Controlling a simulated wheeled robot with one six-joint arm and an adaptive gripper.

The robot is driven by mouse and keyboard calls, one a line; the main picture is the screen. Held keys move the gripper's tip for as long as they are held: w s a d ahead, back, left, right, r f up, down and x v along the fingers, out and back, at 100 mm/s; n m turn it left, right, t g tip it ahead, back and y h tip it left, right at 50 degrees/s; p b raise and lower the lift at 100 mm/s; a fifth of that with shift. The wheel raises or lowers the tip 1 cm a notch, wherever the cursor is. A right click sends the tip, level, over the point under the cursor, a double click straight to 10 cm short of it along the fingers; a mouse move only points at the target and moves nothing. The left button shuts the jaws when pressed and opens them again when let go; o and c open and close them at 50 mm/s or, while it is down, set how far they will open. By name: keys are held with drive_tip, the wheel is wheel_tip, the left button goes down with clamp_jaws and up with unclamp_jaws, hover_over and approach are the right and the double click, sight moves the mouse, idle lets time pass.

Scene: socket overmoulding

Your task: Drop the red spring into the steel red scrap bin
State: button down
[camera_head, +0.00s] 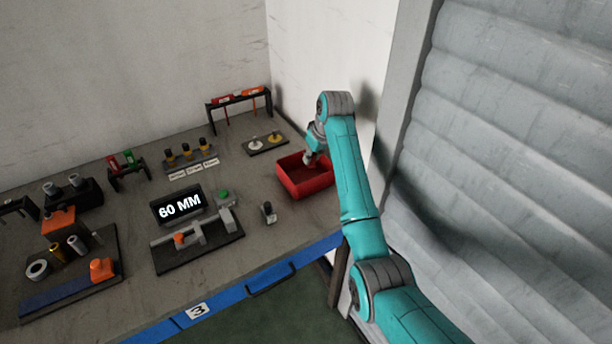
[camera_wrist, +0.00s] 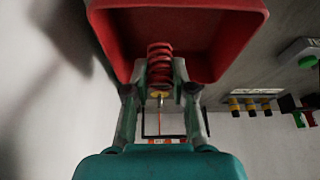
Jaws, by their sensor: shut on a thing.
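The red spring (camera_wrist: 160,65) is between the two fingers of my gripper (camera_wrist: 160,85) in the wrist view, and the gripper is shut on it. Behind the spring in that view lies the open inside of the red scrap bin (camera_wrist: 112,35). In the head view the red bin (camera_head: 308,192) stands at the right end of the bench, and my gripper (camera_head: 310,158) is at its far rim, over the opening. The spring cannot be made out in the head view. I cannot tell how far it is above the bin floor.
A rack with red tools (camera_head: 238,100) stands behind the bin. A plate with two small discs (camera_head: 265,144) lies left of it. A gauge showing 60 MM (camera_head: 180,206) and a small upright block (camera_head: 268,212) are nearer. A wall is close on the right.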

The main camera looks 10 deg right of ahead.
drive_tip(key=shift+f, duration=0.35)
drive_tip(key=c, duration=0.9)
unclamp_jaws()
drive_tip(key=v, duration=1.2)
